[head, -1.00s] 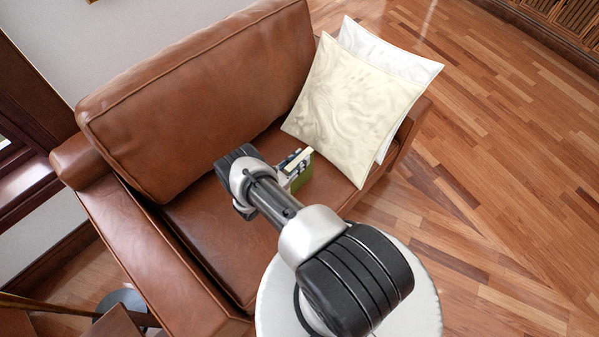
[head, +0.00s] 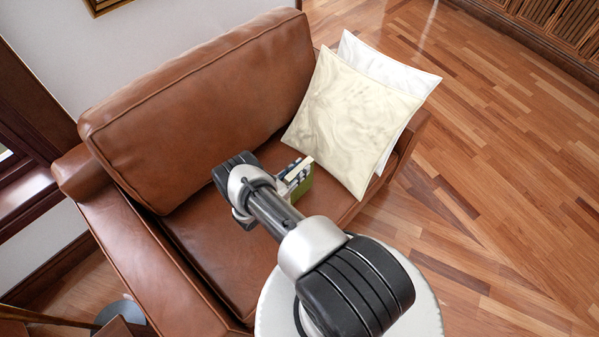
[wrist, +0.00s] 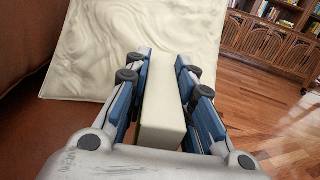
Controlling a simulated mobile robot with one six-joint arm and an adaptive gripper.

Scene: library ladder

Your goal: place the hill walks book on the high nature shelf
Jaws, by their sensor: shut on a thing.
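My gripper (wrist: 160,112) is shut on a book, with a blue-padded finger on each side of it. In the wrist view the book (wrist: 163,105) shows only a cream, block-like edge between the fingers. In the head view the book (head: 303,184) shows a green cover and a pale edge over the sofa seat, partly hidden by my arm and gripper. I cannot read its title. In the wrist view a bookshelf (wrist: 275,40) with several books stands at the upper right; I cannot tell whether it is the nature shelf.
A brown leather sofa (head: 200,105) fills the middle of the head view. A cream cushion (head: 350,115) and a white cushion (head: 405,75) lean at its right end, just beyond the book. The wooden floor (head: 500,190) on the right is clear.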

